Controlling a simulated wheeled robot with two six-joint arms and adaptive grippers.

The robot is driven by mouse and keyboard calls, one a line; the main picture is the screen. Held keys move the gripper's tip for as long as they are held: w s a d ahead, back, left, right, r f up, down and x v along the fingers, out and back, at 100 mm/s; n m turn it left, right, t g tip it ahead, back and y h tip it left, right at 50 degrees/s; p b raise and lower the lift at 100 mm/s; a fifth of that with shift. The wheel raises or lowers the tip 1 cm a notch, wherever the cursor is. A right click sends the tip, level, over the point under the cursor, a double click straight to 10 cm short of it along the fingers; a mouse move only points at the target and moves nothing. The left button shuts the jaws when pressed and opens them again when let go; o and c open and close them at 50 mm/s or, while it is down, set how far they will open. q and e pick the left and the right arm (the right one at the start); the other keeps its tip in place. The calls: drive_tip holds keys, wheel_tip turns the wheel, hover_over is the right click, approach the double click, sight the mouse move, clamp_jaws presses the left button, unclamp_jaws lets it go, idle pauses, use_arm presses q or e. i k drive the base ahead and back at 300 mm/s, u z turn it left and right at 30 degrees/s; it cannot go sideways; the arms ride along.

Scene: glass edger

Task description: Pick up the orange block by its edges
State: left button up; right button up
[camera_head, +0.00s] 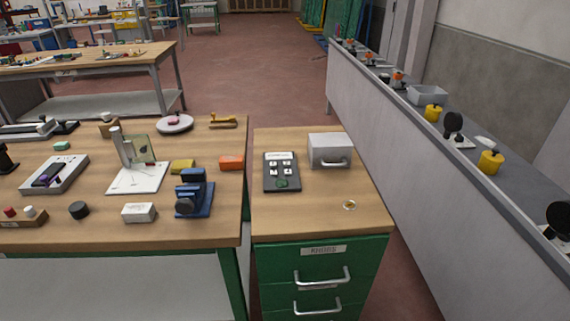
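The orange block (232,162) lies flat on the wooden workbench (215,225), close to its right edge. It is a small rectangular block with its top and front faces in view. A yellow block (183,166) lies to its left, and a blue vise-like device (194,195) stands in front and to the left of it. Nothing touches the orange block. Neither of my grippers shows in the head view.
A green drawer cabinet (322,250) stands right of the bench across a narrow gap, bearing a dark control panel (282,172) and a grey box (330,150). A glass stand (137,178) is further left. Bare wood lies in front of the orange block.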

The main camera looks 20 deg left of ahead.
sight(233, 162)
drive_tip(key=u, duration=0.3)
drive_tip(key=k, duration=0.15)
drive_tip(key=u, duration=0.85)
